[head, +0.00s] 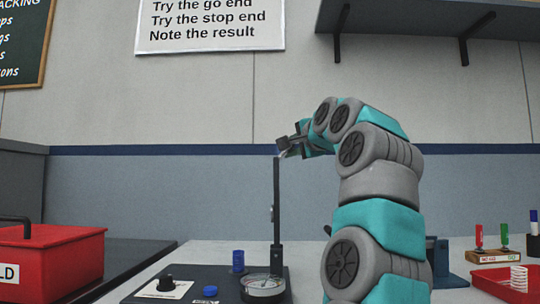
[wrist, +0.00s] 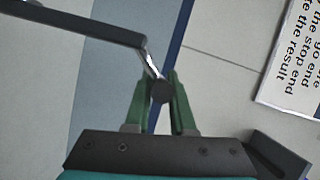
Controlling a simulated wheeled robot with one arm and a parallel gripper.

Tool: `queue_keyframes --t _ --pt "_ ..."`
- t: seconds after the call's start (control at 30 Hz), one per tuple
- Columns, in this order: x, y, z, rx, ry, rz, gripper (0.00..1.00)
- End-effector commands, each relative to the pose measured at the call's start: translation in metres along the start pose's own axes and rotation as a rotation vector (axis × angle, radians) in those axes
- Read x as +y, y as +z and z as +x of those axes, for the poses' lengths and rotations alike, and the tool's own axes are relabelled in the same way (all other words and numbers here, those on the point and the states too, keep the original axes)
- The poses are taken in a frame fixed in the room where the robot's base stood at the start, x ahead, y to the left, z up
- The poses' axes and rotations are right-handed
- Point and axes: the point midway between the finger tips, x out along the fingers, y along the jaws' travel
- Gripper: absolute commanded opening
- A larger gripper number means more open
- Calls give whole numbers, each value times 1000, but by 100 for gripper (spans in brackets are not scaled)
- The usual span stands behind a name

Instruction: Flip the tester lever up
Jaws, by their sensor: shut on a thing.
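The tester has a dark base (head: 135,292) with a round dial (head: 262,287) and a tall dark post (head: 277,205). In the wrist view the post (wrist: 75,20) runs in from the upper left. A short silver lever (wrist: 152,62) leads from the post's end to a dark round knob (wrist: 160,91). My gripper (head: 289,147) is at the top of the post in the head view. Its green fingers (wrist: 159,88) are shut on the knob, one on each side. In the head view the lever is small and partly hidden by my gripper, so its exact tilt is unclear.
Blue cylindrical pieces (head: 238,261) stand by the post. A red box (head: 50,262) with a handle is at left. At right are a block with red and green gauges (head: 495,256) and a red tray (head: 490,286). A shelf (head: 430,15) hangs above; the air left of the post is clear.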

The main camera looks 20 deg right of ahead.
Motion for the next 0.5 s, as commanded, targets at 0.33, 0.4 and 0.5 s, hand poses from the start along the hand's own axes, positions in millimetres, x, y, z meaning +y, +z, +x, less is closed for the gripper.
queue_keyframes --t 0.33,0.4,0.5 --pt "12 -20 -8 -5 -37 94 0" --pt "12 -22 -9 -4 -39 100 0" --pt "12 -23 -9 -3 -40 104 0"
